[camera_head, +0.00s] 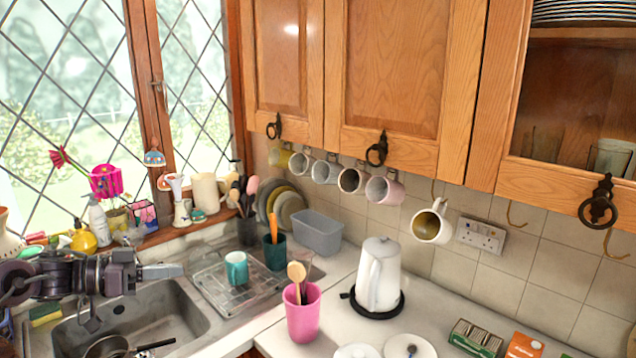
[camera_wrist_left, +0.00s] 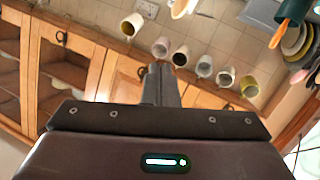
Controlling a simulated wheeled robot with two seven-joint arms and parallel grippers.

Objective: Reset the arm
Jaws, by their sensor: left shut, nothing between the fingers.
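My left arm comes in from the left in the head view, held level over the sink. Its gripper (camera_head: 172,271) points right, above the sink's right side. The gripper is shut and empty. In the left wrist view the closed fingers (camera_wrist_left: 160,72) stick up from the dark gripper body, with cabinets and hanging mugs beyond them. They touch nothing that I can see. My right gripper is in neither view.
The sink (camera_head: 185,318) holds a pan (camera_head: 105,347). A teal mug (camera_head: 236,268) stands on the drainer. A pink cup (camera_head: 302,318) with wooden utensils and a white kettle (camera_head: 379,275) stand on the counter. Mugs hang below the wooden cabinets (camera_head: 400,90).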

